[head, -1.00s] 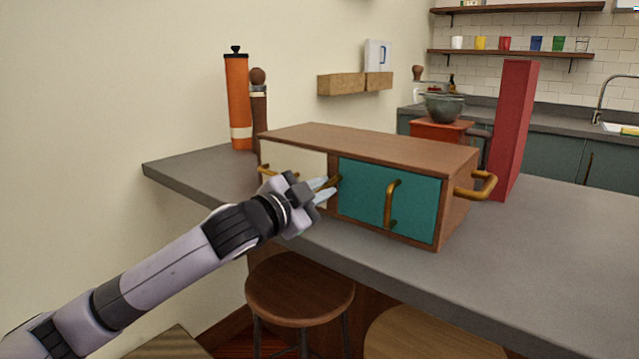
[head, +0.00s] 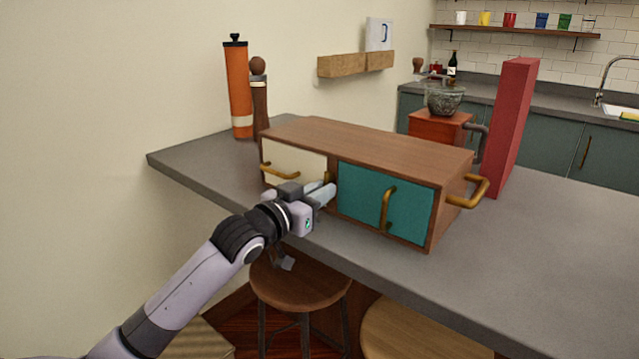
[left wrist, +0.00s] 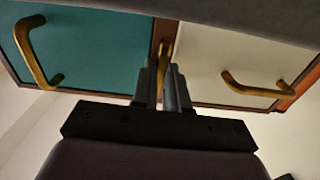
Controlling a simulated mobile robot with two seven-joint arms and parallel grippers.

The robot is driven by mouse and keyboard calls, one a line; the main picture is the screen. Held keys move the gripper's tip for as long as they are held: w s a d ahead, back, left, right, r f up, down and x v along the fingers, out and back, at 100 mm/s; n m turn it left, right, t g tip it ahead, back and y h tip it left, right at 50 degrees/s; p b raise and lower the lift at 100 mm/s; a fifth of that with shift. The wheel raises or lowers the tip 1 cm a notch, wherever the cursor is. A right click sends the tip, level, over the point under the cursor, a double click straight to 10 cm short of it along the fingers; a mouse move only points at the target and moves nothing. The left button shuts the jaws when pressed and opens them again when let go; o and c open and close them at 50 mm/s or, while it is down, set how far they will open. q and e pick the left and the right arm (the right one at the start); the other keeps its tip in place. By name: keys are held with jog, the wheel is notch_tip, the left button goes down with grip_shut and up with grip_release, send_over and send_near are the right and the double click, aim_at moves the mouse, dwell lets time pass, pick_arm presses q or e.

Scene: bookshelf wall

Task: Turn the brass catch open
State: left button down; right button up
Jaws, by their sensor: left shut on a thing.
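A small brass catch (left wrist: 163,52) sits on the wooden post between the cream door and the teal door of a wooden cabinet (head: 370,142). It points along the post, upright in the head view, where only a little of it shows (head: 330,177). My left gripper (head: 329,189) is at the cabinet front, shut on the catch. In the left wrist view its two fingers (left wrist: 163,72) stand on either side of the catch. The teal door (head: 370,190) and the cream door (head: 292,160) both look closed. My right gripper is not in view.
Each door has a brass handle, on the teal door (head: 386,208) and the cream door (head: 280,172). Another brass handle (head: 470,192) juts from the cabinet's right side. An orange mill (head: 238,90) and a red block (head: 508,125) stand nearby. Stools (head: 300,285) are below the counter.

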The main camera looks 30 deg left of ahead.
pick_arm(q)
jog(key=shift+n, duration=0.3)
jog(key=c, duration=1.1)
grip_release()
jog(key=shift+c, duration=0.2)
jog(key=shift+s, duration=0.1)
jog(key=s, duration=0.7)
jog(key=shift+a, duration=0.25)
jog(key=shift+f, duration=0.1)
